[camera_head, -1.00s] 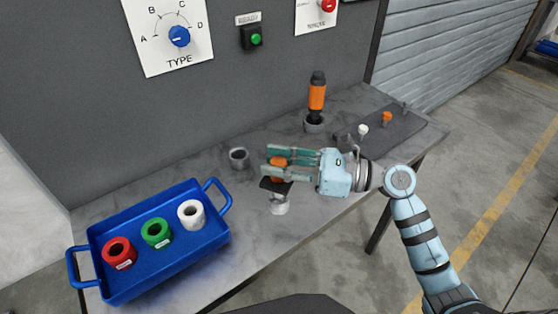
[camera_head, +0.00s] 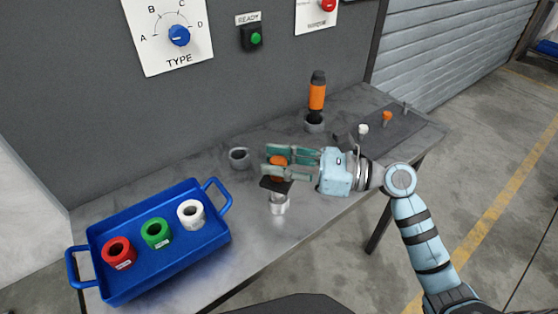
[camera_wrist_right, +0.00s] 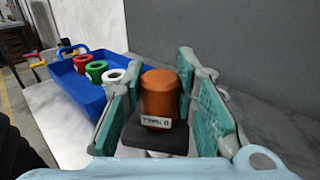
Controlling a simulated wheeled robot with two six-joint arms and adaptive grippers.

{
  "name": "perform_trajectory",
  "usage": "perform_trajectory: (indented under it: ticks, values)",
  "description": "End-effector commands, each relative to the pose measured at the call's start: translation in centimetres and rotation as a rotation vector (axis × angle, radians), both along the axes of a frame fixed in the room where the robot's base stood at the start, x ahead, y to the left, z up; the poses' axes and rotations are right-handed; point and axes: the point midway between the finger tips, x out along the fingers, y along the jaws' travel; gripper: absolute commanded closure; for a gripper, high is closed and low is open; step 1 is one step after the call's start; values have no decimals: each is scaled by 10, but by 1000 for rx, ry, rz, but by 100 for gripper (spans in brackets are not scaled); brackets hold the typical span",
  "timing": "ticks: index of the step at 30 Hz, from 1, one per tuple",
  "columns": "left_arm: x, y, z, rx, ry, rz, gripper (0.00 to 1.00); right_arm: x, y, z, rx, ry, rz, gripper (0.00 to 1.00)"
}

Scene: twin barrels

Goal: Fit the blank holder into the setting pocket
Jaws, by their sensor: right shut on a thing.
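My right gripper (camera_head: 290,162) has its teal fingers on either side of an orange cylinder (camera_head: 278,161), which I take as the blank holder, and is shut on it. In the right wrist view the orange holder (camera_wrist_right: 159,95) stands upright between the fingers, with a white label low on its side. A dark flat plate (camera_head: 276,186) lies right under it, above a short silver post (camera_head: 279,205). I cannot tell whether the holder touches the plate. A grey open ring (camera_head: 239,158), possibly the setting pocket, stands empty left of the gripper. My left gripper is not in view.
A blue tray (camera_head: 195,249) at the left holds a red ring (camera_head: 118,252), a green ring (camera_head: 156,233) and a white ring (camera_head: 191,214). An orange-handled tool (camera_head: 317,95) stands in a grey socket (camera_head: 314,125) behind the gripper. A dark mat (camera_head: 405,133) with small parts lies at right.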

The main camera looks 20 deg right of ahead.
Motion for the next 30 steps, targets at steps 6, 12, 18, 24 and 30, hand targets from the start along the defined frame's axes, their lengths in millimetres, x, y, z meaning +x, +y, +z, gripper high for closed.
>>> perform_trajectory:
  ticks: [6, 12, 18, 24, 30]
  values:
    - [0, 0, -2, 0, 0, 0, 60, 0, 0, 0, 0, -1, 0, 100]
    - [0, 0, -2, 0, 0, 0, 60, 0, 0, 1, 0, -1, 0, 100]
    - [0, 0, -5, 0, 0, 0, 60, 0, 0, 0, 0, -2, 0, 100]
    - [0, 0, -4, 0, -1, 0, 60, 0, 0, 0, 0, -1, 0, 100]
    - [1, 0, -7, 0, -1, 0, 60, 0, 0, -3, 0, -1, 0, 100]
